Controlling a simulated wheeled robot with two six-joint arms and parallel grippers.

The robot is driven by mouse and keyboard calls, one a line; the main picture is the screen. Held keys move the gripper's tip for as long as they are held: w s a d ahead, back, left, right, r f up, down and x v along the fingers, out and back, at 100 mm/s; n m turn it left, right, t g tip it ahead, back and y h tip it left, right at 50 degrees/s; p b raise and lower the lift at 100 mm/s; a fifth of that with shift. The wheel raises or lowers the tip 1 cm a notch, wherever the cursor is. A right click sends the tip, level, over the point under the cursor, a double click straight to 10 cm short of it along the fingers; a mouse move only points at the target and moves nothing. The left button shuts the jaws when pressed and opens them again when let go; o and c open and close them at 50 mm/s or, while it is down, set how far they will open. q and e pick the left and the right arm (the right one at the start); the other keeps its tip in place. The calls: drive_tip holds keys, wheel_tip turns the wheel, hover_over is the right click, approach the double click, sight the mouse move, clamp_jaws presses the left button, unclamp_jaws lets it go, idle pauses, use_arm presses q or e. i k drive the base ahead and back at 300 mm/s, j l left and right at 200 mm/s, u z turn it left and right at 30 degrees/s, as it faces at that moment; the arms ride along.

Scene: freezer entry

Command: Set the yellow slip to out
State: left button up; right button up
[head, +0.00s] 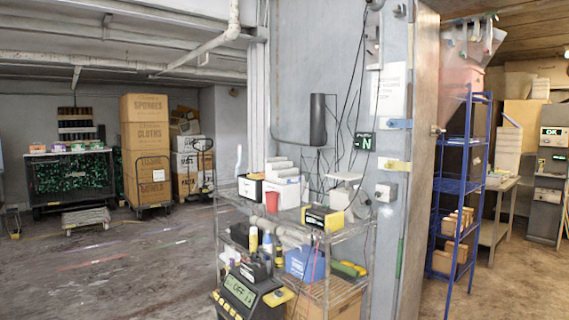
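A small yellow slip (394,166) sits on the grey wall panel near its right edge, at about mid-height of the head view. A similar blue slip (397,123) is above it. Any in or out marking on the yellow slip is too small to read. Neither of my grippers shows in the head view.
A wire shelf cart (340,236) with boxes and devices stands in front of the panel. A blue rack (443,187) stands at right past the wall edge. Stacked cartons (146,140) stand at the back left. The left floor is mostly clear.

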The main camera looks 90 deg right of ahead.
sight(392, 165)
drive_tip(key=l+z, duration=0.45)
drive_tip(key=i+l+z, duration=0.1)
drive_tip(key=l+z, duration=0.35)
drive_tip(key=i+l+z, duration=0.15)
drive_tip(key=l+z, duration=0.4)
drive_tip(key=z, duration=0.35)
drive_tip(key=l+z, duration=0.15)
drive_tip(key=z, duration=0.25)
drive_tip(key=i+z, duration=0.1)
drive_tip(key=z, duration=0.35)
drive_tip(key=l+z, duration=0.15)
drive_tip(key=z, duration=0.3)
drive_tip(key=i+z, duration=0.15)
drive_tip(key=z, duration=0.3)
drive_tip(key=i+l+u, duration=0.2)
drive_tip(key=i+l, duration=0.55)
drive_tip(key=i, duration=0.05)
